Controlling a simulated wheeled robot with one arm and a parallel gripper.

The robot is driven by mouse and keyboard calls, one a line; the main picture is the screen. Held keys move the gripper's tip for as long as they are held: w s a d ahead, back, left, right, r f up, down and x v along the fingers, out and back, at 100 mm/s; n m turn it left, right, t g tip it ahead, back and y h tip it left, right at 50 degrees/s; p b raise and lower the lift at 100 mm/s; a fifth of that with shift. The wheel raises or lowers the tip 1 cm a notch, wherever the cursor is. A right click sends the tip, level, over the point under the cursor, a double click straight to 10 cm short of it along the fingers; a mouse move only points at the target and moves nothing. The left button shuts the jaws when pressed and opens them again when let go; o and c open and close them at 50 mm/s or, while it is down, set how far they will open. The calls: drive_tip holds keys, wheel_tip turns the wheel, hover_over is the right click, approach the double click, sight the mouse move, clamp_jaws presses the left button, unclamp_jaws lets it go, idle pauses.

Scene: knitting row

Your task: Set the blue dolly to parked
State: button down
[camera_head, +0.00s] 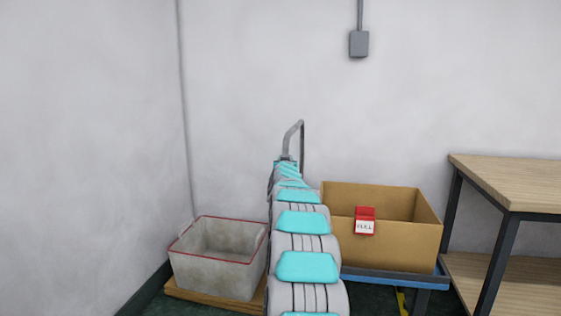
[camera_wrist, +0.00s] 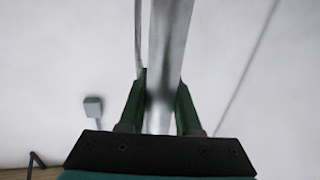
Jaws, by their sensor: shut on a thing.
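The blue dolly (camera_head: 385,278) stands on the floor right of my arm, its blue edge showing under a cardboard box (camera_head: 395,248). A grey metal bent handle (camera_head: 302,145) rises behind the end of my arm. Its lower part and its join to the dolly are hidden by my arm. My gripper (camera_head: 286,158) is at this handle. In the wrist view, the green fingers of my gripper (camera_wrist: 160,100) are shut on the grey bar (camera_wrist: 168,40), one on each side.
A grey bin with a red rim (camera_head: 218,262) sits on a wooden base (camera_head: 205,298) at left. A red-and-white FULL tag (camera_head: 365,222) hangs on the box. A wooden-topped bench (camera_head: 510,180) stands at right. Walls are close behind and at left. A yellow floor marking (camera_head: 402,302) shows below the dolly.

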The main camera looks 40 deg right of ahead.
drive_tip(key=shift+w+d+r, duration=0.1)
drive_tip(key=shift+w+d, duration=0.3)
drive_tip(key=shift+d, duration=0.25)
drive_tip(key=c, duration=0.6)
unclamp_jaws()
drive_tip(key=shift+d, duration=0.1)
drive_tip(key=shift+w, duration=0.1)
drive_tip(key=b+v, duration=0.1)
drive_tip(key=v, duration=0.7)
